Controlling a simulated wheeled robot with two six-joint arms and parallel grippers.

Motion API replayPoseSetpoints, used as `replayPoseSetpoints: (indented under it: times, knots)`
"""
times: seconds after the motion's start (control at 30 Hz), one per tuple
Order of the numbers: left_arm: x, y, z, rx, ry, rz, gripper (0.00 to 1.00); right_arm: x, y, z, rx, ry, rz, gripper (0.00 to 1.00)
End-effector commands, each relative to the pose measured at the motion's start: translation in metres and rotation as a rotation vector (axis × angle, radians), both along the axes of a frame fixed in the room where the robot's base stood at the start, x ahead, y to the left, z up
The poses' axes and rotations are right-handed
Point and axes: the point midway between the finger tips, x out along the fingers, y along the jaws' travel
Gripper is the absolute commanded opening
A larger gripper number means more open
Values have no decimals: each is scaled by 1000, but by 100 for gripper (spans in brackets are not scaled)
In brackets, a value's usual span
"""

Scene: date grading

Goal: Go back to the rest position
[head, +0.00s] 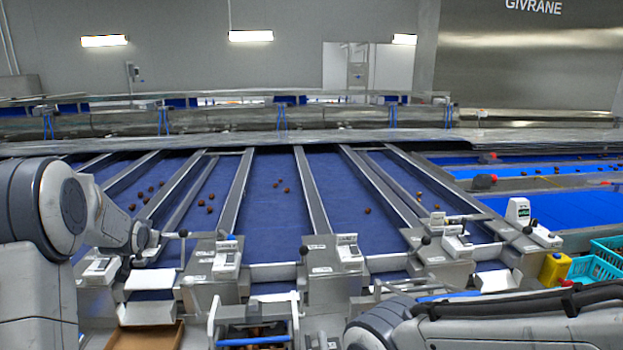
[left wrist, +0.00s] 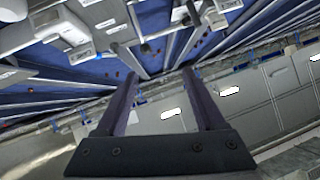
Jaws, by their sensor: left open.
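My left gripper (left wrist: 159,74) shows in the left wrist view with its two dark fingers spread apart and nothing between them. The picture there is tilted, with the sorting lanes beyond the fingertips. In the head view my left arm comes in from the left edge and reaches over the left end of the lanes; its gripper cannot be made out there. My right arm lies across the lower right corner of the head view. Its gripper is not in view.
Blue sorting lanes (head: 272,207) with scattered dates run away from me between metal rails. Control boxes (head: 349,256) with levers line their near ends. A yellow container (head: 554,269) and teal crates (head: 596,270) stand at the right. A brown tray (head: 172,336) is at the lower left.

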Motion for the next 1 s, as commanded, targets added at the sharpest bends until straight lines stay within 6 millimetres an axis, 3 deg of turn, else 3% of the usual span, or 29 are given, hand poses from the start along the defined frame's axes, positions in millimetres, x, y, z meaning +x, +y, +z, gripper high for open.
replayPoseSetpoints:
  times: [0.37, 0.47, 0.67, 0.77, 0.87, 1.0]
  knots:
    - [-15, -49, -12, -43, 70, -45, 71, 0, 0, -11, 0, 0, 0, 50]
    - [-21, -74, -17, -59, 102, -72, 71, 0, 0, -15, 0, 0, 0, 50]
    - [-46, -144, -33, -102, 195, -148, 71, 0, 0, -26, 0, 0, 0, 50]
    - [-70, -189, -45, -126, 266, -201, 71, 0, 0, -35, 0, 0, 0, 50]
    - [-111, -244, -61, -149, 364, -274, 71, 0, 0, -47, 0, 0, 1, 50]
    - [-192, -311, -87, -169, 532, -387, 71, 0, 0, -64, 0, 0, 1, 50]
